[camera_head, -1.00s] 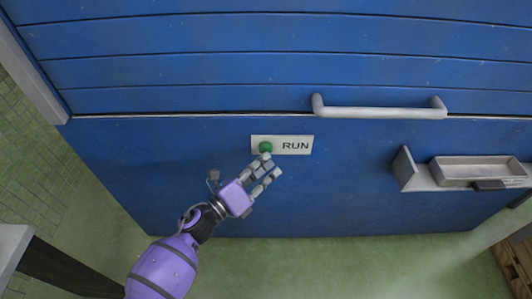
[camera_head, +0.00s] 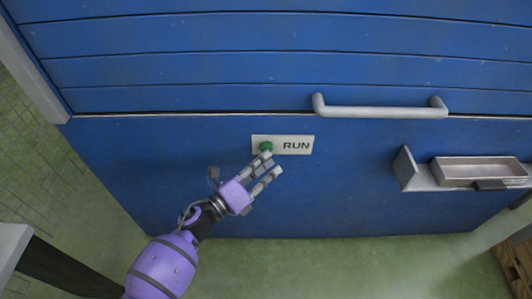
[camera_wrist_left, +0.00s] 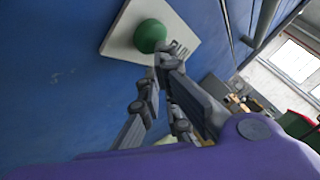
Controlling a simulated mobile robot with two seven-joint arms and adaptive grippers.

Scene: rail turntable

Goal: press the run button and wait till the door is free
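The green run button (camera_head: 266,147) sits on a pale plate (camera_head: 297,145) marked RUN, on the blue door front (camera_head: 200,180). The button also shows in the left wrist view (camera_wrist_left: 150,37), round and bulging out from its plate. My left gripper (camera_head: 269,166) is just below the button, its fingertips close to it. In the wrist view a fingertip is right under the button; I cannot tell whether it touches. The fingers look slightly apart with nothing between them. My right gripper is not in view.
A grey bar handle (camera_head: 380,112) sticks out above and right of the plate. A metal tray on a bracket (camera_head: 480,172) juts out at the right. A wooden pallet (camera_head: 515,265) stands at the lower right. Green floor (camera_head: 330,270) lies clear below the door.

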